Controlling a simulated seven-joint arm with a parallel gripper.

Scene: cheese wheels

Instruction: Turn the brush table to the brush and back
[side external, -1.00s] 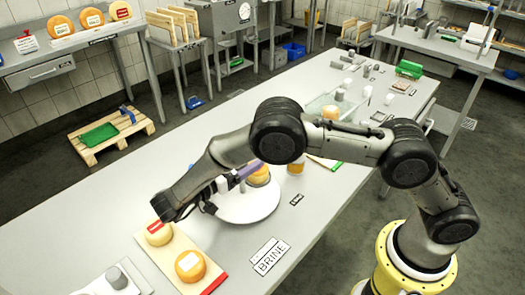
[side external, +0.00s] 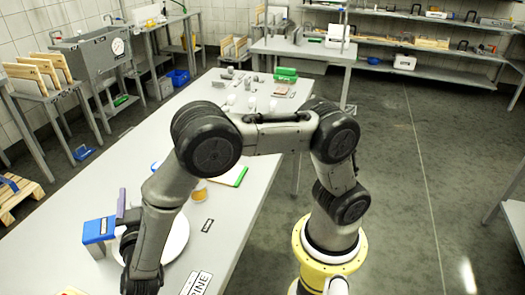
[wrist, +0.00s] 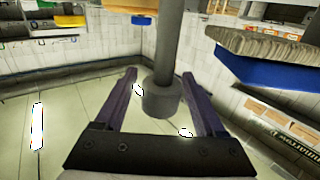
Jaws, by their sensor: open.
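In the side view the white round table (side external: 177,240) stands on the long bench, partly hidden by my arm; any cheese on it is hidden. My gripper (side external: 122,205) is at its left side, with one purple finger pointing up beside the blue-backed brush (side external: 98,230). In the wrist view my gripper (wrist: 159,76) is open, its purple fingers apart. A grey post (wrist: 165,50) with a wider collar shows between them; I cannot tell whether it touches either finger. The brush also shows in the wrist view (wrist: 268,72), to the right of the fingers.
A yellow jar (side external: 198,190) and a board with a green edge (side external: 232,176) lie behind my arm on the bench. The "BRINE" sign (side external: 197,284) is at the front. Small grey and white items and a green block (side external: 286,75) stand farther back. Bare bench (side external: 125,150) lies left of my arm.

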